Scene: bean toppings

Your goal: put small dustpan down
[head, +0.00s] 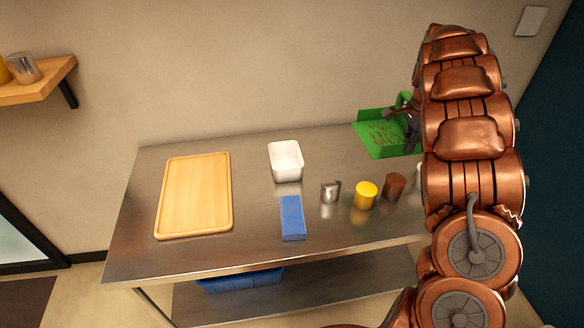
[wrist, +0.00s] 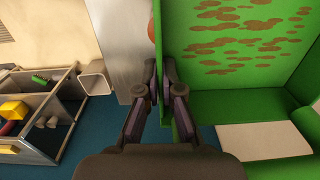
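The small green dustpan (head: 372,146) shows at the table's back right corner in the head view, partly behind my arm. Brown patches mark its inner face. In the wrist view the dustpan (wrist: 290,50) fills the right side. My gripper (wrist: 160,72) has one finger on either side of a green edge of it, closed onto that edge. In the head view my gripper (head: 409,118) is at the dustpan's right side. I cannot tell whether the dustpan touches the table.
The steel table (head: 255,250) bears a wooden board (head: 195,195), a white bin (head: 285,174), a blue block (head: 292,218), a metal cup (head: 330,191), a yellow cup (head: 365,195) and a brown cup (head: 395,186). A blue tray (head: 240,281) is on the lower shelf. The table's back middle is clear.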

